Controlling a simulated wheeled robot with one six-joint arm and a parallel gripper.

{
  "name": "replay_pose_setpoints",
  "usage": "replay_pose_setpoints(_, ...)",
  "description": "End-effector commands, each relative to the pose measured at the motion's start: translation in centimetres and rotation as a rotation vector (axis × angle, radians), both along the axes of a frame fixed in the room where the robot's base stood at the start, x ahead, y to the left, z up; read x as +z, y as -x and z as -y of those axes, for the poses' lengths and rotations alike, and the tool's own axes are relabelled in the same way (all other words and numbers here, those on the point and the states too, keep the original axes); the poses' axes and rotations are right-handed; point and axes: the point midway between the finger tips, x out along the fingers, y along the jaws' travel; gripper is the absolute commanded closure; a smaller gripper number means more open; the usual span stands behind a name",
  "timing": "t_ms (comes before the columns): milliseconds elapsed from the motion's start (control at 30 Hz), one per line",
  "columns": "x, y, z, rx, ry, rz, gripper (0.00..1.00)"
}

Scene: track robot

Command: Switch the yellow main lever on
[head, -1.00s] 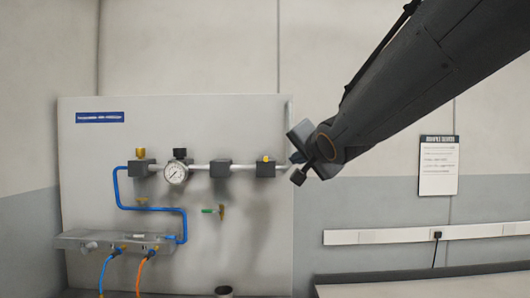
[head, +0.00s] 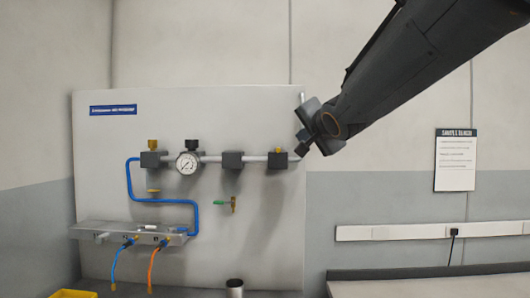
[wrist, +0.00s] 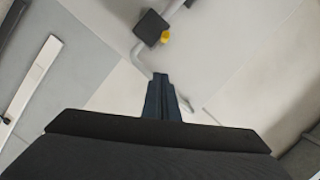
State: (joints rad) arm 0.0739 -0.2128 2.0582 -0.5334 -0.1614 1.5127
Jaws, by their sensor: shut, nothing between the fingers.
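A small yellow part (head: 278,150), likely the main lever, sits on the rightmost dark block (head: 278,161) of the pipe on the wall panel. The wrist view shows a yellow part (wrist: 165,37) at the edge of a dark block (wrist: 151,27), above the fingertips in the picture. Its exact position is too small to read. My gripper (head: 300,150) is just right of that block in the head view, apparently apart from it in depth. In the wrist view my gripper (wrist: 160,78) is shut and empty, its fingers together.
A dark cup (head: 235,287) and a yellow tray (head: 72,294) are low. A bench (head: 430,287) stands right.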

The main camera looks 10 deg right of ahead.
Motion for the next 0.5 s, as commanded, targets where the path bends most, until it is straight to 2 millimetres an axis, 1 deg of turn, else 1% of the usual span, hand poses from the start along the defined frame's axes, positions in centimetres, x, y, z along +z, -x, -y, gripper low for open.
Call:
replay_pose_setpoints(33,-0.3,-1.1,0.0,0.000,0.000,-0.001,1.00)
replay_pose_setpoints(233,-0.8,-4.9,-0.1,0.000,0.000,-0.001,1.00)
replay_pose_setpoints(267,-0.9,-5.2,-0.2,0.001,0.000,-0.001,1.00)
replay_pose_setpoints(500,-2.2,-5.2,-1.9,0.002,0.000,-0.002,1.00)
